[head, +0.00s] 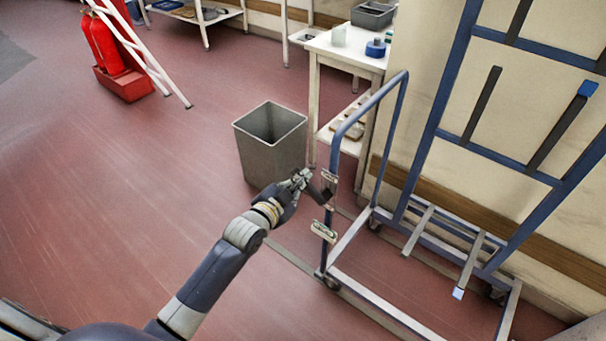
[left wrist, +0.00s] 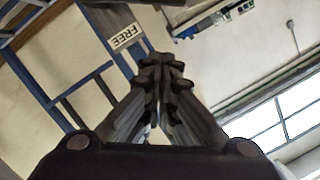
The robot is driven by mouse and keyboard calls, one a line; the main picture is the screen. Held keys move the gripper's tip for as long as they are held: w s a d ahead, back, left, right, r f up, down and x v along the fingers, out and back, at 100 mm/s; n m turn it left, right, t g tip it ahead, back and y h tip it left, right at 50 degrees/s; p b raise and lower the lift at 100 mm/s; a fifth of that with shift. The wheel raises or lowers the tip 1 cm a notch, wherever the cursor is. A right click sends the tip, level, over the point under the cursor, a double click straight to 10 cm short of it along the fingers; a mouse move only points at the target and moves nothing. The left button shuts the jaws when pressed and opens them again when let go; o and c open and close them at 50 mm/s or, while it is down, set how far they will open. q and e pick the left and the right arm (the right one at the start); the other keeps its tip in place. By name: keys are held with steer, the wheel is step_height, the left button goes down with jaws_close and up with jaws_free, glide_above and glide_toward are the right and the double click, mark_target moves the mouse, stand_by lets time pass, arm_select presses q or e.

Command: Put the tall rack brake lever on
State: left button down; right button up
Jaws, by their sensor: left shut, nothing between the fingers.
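The tall rack (head: 440,120) is a blue frame on wheels at the right of the head view, with a blue handle loop (head: 404,95) at its near end. A dark lever-like piece (head: 318,194) sits by the near upright, between an upper label plate (head: 328,177) and a lower plate (head: 323,231) with green on it. My left gripper (head: 303,178) is shut and empty, close to the dark piece; I cannot tell if they touch. In the left wrist view its fingers (left wrist: 162,70) meet, and a label reading FREE (left wrist: 127,36) shows beyond them. My right gripper is not in view.
A grey bin (head: 270,145) stands on the floor just behind my left gripper. A white table (head: 345,50) with small items is beyond it. Red extinguishers (head: 105,45) stand at the back left. The red floor at left is clear.

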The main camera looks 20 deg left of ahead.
arm_select(q)
steer(key=w+a+f, duration=0.1)
steer(key=w+f, duration=0.3)
steer(key=w, duration=0.1)
steer(key=shift+w+f, duration=0.15)
steer(key=shift+w, duration=0.15)
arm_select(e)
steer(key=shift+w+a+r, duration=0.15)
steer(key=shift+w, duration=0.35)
arm_select(q)
steer(key=shift+a, duration=0.1)
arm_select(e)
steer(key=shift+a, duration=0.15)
